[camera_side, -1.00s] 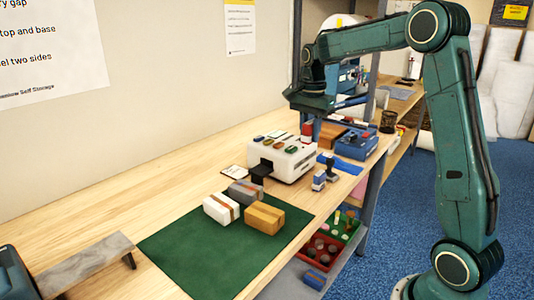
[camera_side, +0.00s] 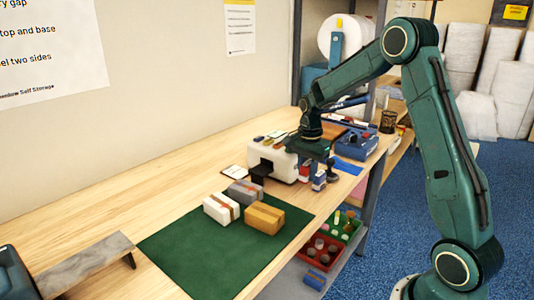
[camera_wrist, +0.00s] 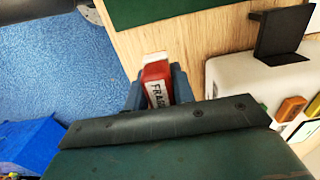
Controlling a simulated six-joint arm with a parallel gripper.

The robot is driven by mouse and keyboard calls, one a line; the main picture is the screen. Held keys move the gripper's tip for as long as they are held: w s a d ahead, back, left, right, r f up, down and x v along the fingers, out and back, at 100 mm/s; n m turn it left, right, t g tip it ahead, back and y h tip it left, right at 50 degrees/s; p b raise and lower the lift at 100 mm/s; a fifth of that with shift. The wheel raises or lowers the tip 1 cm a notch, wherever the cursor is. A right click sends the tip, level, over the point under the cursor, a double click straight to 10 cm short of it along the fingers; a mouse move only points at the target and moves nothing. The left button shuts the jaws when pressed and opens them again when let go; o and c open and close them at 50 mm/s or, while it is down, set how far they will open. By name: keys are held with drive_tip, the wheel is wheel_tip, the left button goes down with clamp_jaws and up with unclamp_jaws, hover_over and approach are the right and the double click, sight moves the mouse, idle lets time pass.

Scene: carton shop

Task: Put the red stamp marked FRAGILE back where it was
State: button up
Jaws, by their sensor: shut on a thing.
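The red stamp marked FRAGILE (camera_wrist: 157,84) is between the fingers of my gripper (camera_wrist: 155,90) in the wrist view, its lettering facing the camera. My gripper is shut on it. In the side view my gripper (camera_side: 312,172) is low at the bench's front edge, just right of the white machine (camera_side: 266,158). Only a little red shows there (camera_side: 303,172), partly covered by the gripper. I cannot tell whether the stamp touches the bench. A blue-and-pale stamp (camera_side: 319,183) and a dark stamp (camera_side: 333,173) stand close beside my gripper.
Small coloured blocks lie on the white machine, including an orange one (camera_wrist: 291,108). A green mat (camera_side: 190,250) carries white, grey and tan boxes. Crates of small items (camera_side: 325,250) sit below the bench edge. A blue machine (camera_side: 352,140) stands behind. The left bench is mostly clear.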

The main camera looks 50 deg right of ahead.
sight(308, 163)
drive_tip(key=shift+f, duration=1.6)
drive_tip(key=shift+f, duration=2.1)
drive_tip(key=shift+f, duration=0.1)
drive_tip(key=o, duration=0.8)
wheel_tip(308, 163, up, 12)
drive_tip(key=shift+f, duration=0.25)
drive_tip(key=shift+r, duration=0.4)
